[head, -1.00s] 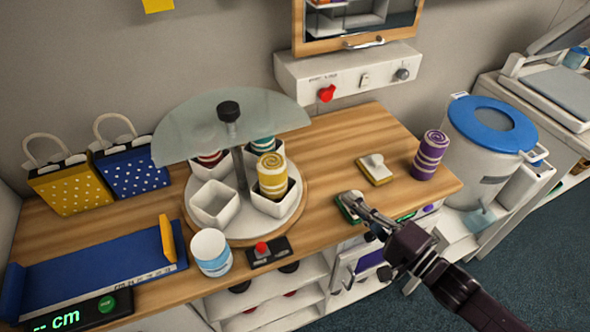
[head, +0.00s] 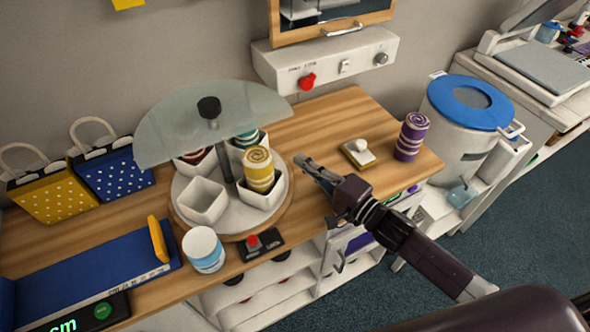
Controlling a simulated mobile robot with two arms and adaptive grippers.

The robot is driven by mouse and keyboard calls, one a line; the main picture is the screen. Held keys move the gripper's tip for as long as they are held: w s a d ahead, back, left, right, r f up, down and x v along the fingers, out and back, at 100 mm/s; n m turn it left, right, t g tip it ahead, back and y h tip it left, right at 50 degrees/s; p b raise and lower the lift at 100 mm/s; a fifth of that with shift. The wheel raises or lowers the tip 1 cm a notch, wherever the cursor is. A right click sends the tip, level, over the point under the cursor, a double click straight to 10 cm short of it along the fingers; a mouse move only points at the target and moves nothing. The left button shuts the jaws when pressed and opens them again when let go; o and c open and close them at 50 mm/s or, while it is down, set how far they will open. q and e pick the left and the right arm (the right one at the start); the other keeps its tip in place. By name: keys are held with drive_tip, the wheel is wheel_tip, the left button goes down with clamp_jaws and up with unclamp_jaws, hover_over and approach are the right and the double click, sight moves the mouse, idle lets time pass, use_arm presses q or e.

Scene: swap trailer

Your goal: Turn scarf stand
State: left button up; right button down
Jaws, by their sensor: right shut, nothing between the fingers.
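The scarf stand is a round white turntable (head: 228,220) on a wooden base, with a central post, a black knob (head: 209,108) and a half-round frosted glass shield (head: 165,130). White square cups stand on it. The front left cup (head: 203,200) is empty. The front right cup holds a yellow-and-white rolled scarf (head: 258,171). Behind, a teal roll (head: 247,139) and a dark red roll (head: 194,156) show partly under the glass. My right gripper (head: 303,163) is shut and empty, just right of the turntable, apart from the yellow scarf. My left gripper is out of view.
A purple rolled scarf (head: 411,137) and a yellow pad with a white knob (head: 358,153) stand right. A white jar (head: 204,249) and a red-button box (head: 254,244) stand in front. Gift bags (head: 112,173) and a blue measuring board (head: 85,268) are left.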

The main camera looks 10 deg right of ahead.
drive_tip(key=shift+s+a+p, duration=0.5)
drive_tip(key=shift+s+a, duration=0.3)
drive_tip(key=shift+a, duration=0.3)
drive_tip(key=shift+s+a, duration=0.35)
drive_tip(key=shift+s, duration=0.2)
drive_tip(key=shift+s, duration=0.1)
